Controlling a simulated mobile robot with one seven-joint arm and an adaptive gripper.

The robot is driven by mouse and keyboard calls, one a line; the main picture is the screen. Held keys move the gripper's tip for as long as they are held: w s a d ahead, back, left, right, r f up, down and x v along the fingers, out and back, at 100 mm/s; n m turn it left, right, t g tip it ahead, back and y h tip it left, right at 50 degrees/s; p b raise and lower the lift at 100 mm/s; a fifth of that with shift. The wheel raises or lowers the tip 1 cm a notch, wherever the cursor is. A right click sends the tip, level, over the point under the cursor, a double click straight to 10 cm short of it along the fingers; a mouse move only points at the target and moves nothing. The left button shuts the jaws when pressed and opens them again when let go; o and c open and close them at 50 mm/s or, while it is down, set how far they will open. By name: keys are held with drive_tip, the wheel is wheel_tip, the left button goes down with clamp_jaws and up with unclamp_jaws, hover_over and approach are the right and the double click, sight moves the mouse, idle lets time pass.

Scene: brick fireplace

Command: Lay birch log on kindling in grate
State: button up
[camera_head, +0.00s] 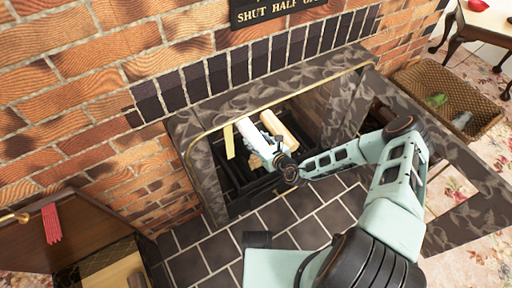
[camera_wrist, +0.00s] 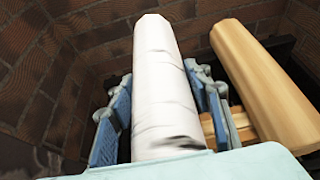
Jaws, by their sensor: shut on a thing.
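The birch log (camera_wrist: 164,70) is white with faint dark marks. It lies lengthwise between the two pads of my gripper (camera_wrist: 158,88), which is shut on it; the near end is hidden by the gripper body. In the head view the white log (camera_head: 246,129) and my gripper (camera_head: 262,143) are inside the fireplace opening, over the dark grate (camera_head: 237,178). Pale wood pieces, likely the kindling (camera_wrist: 211,128), show partly below and right of the log in the wrist view. Whether the log touches them I cannot tell.
A tan log (camera_wrist: 262,80) lies right of the birch log; it also shows in the head view (camera_head: 279,130). A pale upright strip (camera_head: 229,141) is at the left. The marble surround (camera_head: 205,178) frames the opening. A wicker basket (camera_head: 449,88) stands at the right.

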drive_tip(key=shift+w+a+f, duration=0.1)
drive_tip(key=shift+w+f, duration=0.3)
drive_tip(key=shift+w+f+b, duration=0.15)
drive_tip(key=shift+f+b, duration=0.35)
drive_tip(key=shift+f, duration=0.35)
drive_tip(key=shift+w+f+b, duration=0.1)
drive_tip(key=shift+f+b, duration=0.4)
drive_tip(key=shift+f, duration=0.3)
drive_tip(key=shift+f, duration=0.1)
drive_tip(key=shift+f, duration=0.15)
drive_tip(key=o, duration=1.7)
drive_tip(key=shift+c, duration=0.2)
drive_tip(key=shift+r, duration=0.2)
drive_tip(key=p+v, duration=0.4)
drive_tip(key=v, duration=0.8)
